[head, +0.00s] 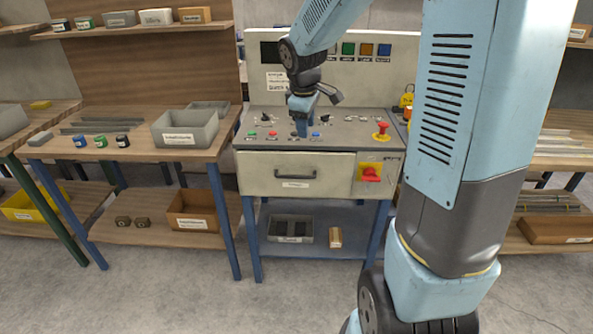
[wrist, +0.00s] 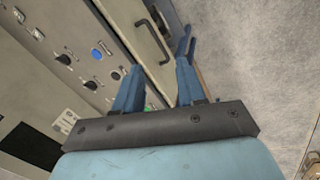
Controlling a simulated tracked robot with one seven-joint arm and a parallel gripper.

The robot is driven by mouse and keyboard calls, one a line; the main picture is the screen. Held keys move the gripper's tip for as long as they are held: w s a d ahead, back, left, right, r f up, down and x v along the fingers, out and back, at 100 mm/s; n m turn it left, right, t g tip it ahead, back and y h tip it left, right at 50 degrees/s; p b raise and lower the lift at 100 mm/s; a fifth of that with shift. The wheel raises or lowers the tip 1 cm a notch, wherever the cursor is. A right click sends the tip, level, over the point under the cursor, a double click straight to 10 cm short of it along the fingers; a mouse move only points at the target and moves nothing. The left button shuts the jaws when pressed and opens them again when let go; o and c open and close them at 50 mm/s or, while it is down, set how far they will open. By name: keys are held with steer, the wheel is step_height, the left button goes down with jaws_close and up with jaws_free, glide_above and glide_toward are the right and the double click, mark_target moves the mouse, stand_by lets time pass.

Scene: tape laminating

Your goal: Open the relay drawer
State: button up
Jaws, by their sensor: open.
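The relay drawer (head: 262,184) is a beige panel in the front of the control console, and it looks shut. Its dark bar handle (head: 295,176) runs level across the front, above a small label. In the wrist view the handle (wrist: 153,41) shows beyond and between the fingers, apart from them. My gripper (head: 302,131) is open and empty, pointing down over the console top, above and behind the drawer front. In the wrist view my gripper (wrist: 162,52) shows its two blue fingers spread. The drawer's inside is hidden.
The console top (head: 245,140) carries several knobs and buttons. A red rotary switch (head: 371,174) on a yellow plate sits right of the drawer. A red emergency stop (head: 381,128) stands at the top right. The floor (head: 190,295) before the console is clear, left of my arm.

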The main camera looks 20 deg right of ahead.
mark_target(296, 176)
steer(key=w+f+n, duration=0.1)
steer(key=w+f, duration=0.2)
steer(key=f, duration=0.5)
steer(key=w+f+n, duration=0.1)
steer(key=w+f, duration=0.3)
steer(key=f, duration=0.4)
steer(key=w+f+n, duration=0.2)
steer(key=w+f, duration=0.1)
steer(key=f, duration=0.5)
steer(key=shift+w+d+g+y, duration=0.1)
steer(key=shift+w+g+y, duration=0.2)
steer(key=shift+w+y, duration=0.1)
steer(key=shift+c, duration=0.4)
jaws_close()
